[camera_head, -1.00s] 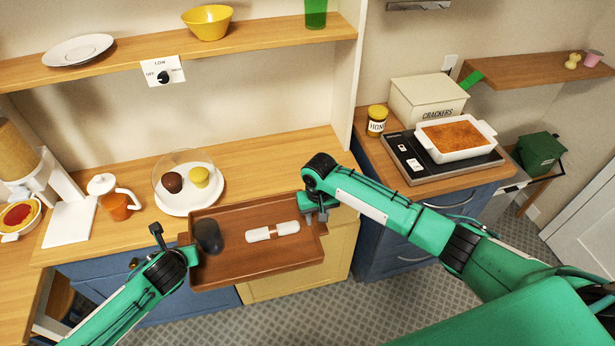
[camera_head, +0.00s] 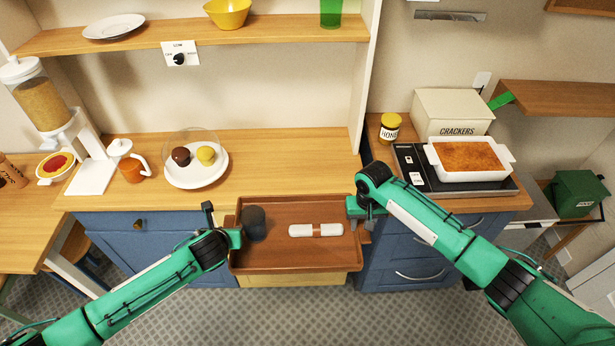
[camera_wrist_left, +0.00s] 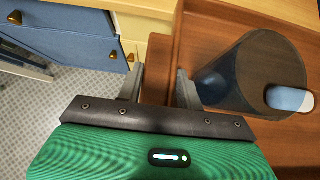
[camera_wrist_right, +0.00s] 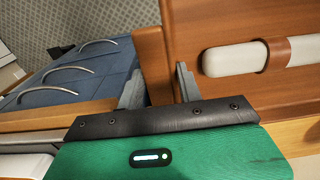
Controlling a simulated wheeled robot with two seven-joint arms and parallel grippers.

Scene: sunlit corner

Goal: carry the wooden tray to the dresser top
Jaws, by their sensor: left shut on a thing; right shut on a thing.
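The brown wooden tray (camera_head: 290,262) is held level in front of the counter, over the cabinet fronts. On it are a dark see-through cup (camera_head: 254,224) at the left and a white roll with a brown band (camera_head: 315,230) at the middle right. My left gripper (camera_head: 238,236) is shut on the tray's left wall; the left wrist view shows its fingers (camera_wrist_left: 160,88) either side of that wall, beside the cup. My right gripper (camera_head: 358,210) is shut on the tray's right wall, its fingers (camera_wrist_right: 158,88) also in the right wrist view. I cannot single out a dresser top.
The wooden counter (camera_head: 290,160) behind the tray has a clear stretch right of the plate with two cakes (camera_head: 197,176). An orange pot (camera_head: 131,172) stands left. A hotplate with a baking dish (camera_head: 470,160), honey jar (camera_head: 390,127) and crackers box (camera_head: 452,112) fill the right counter.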

